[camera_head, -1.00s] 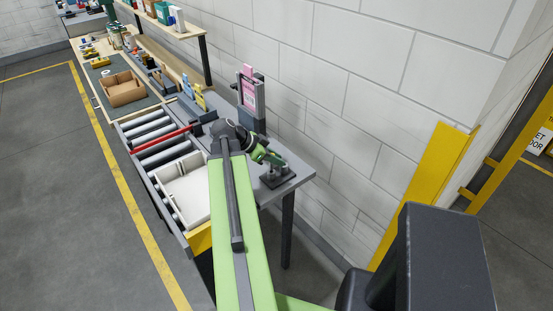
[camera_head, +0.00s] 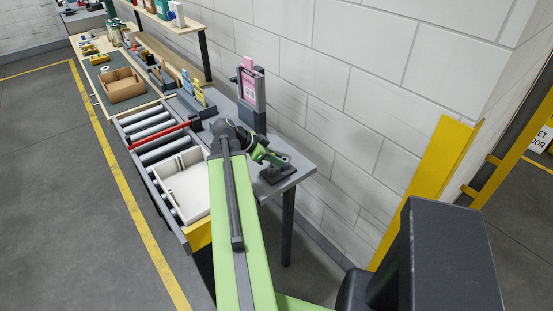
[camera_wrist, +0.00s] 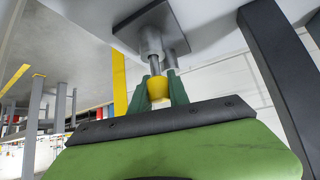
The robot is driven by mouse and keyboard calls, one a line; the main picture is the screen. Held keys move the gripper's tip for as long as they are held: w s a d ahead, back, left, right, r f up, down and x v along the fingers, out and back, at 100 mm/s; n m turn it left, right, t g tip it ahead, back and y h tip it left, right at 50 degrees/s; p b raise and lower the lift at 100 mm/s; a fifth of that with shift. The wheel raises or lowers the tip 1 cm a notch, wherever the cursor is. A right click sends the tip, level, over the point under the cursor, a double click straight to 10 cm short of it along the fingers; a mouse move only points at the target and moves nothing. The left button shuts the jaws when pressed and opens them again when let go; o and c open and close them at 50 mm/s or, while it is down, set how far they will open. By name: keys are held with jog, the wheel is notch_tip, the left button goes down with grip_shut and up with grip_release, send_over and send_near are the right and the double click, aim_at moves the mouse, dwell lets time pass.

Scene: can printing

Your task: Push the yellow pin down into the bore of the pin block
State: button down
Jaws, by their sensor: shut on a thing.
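In the wrist view my gripper (camera_wrist: 162,76) has its green fingers shut on the yellow pin (camera_wrist: 157,90). The pin sits between the fingertips, in line with a grey metal post on the pin block (camera_wrist: 176,22). The block has a dark square plate fixed on the grey bench. A thin metal rod shows between the yellow part and the post; I cannot tell how far the pin is in the bore. In the head view my gripper (camera_head: 271,158) is just above the dark block (camera_head: 279,174) near the bench's end, and the pin is not discernible.
A white tray (camera_head: 188,212) stands on the roller conveyor (camera_head: 150,134) left of my arm. A grey stand with a pink card (camera_head: 250,82) is behind my gripper. The white block wall (camera_head: 340,90) runs along the bench's back. Floor on the left is clear.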

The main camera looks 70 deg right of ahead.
jog(key=shift+f+b, duration=0.65)
jog(key=shift+f, duration=0.05)
jog(key=c, duration=1.2)
grip_release()
jog(key=shift+o, duration=0.2)
jog(key=shift+r, duration=0.15)
jog(key=p+v, duration=1.2)
jog(key=v, duration=0.5)
jog(key=shift+a, duration=0.15)
jog(key=shift+w, duration=0.1)
